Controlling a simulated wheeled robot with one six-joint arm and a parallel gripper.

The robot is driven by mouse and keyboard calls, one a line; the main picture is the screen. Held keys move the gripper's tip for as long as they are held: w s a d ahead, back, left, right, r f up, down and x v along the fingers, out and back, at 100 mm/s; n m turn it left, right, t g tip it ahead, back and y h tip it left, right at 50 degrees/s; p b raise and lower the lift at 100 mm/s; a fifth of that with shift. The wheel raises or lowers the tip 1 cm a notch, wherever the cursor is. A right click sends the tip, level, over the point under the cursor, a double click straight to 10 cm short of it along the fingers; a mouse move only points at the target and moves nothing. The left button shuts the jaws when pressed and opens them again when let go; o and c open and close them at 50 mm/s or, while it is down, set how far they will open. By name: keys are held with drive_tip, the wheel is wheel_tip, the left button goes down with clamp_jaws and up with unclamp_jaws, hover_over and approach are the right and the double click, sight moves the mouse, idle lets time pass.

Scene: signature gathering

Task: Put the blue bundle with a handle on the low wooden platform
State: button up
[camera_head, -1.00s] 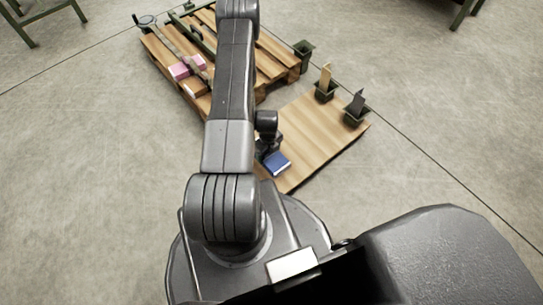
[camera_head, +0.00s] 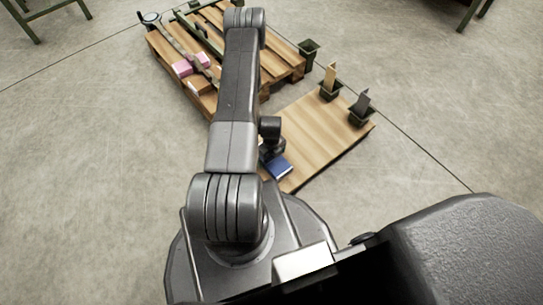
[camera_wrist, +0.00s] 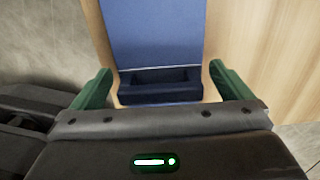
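The blue bundle (camera_head: 279,167) lies flat on the low wooden platform (camera_head: 318,128), close to its near left edge. In the wrist view the bundle (camera_wrist: 152,35) fills the top middle, with bare wood on both sides. Its dark blue handle (camera_wrist: 160,84) faces my gripper. My gripper (camera_wrist: 161,86) is open, with one green finger on each side of the handle and gaps between. In the head view my wrist hides part of the gripper and the bundle's far side.
A wooden pallet (camera_head: 277,66) stands behind the platform, with pink boxes (camera_head: 183,67) and green metal parts on it. Two dark holders with upright pieces (camera_head: 329,82) (camera_head: 361,105) stand along the platform's far right edge. Concrete floor is clear to the left.

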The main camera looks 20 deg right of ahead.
wheel_tip(320, 180, up, 12)
drive_tip(key=p, duration=0.4)
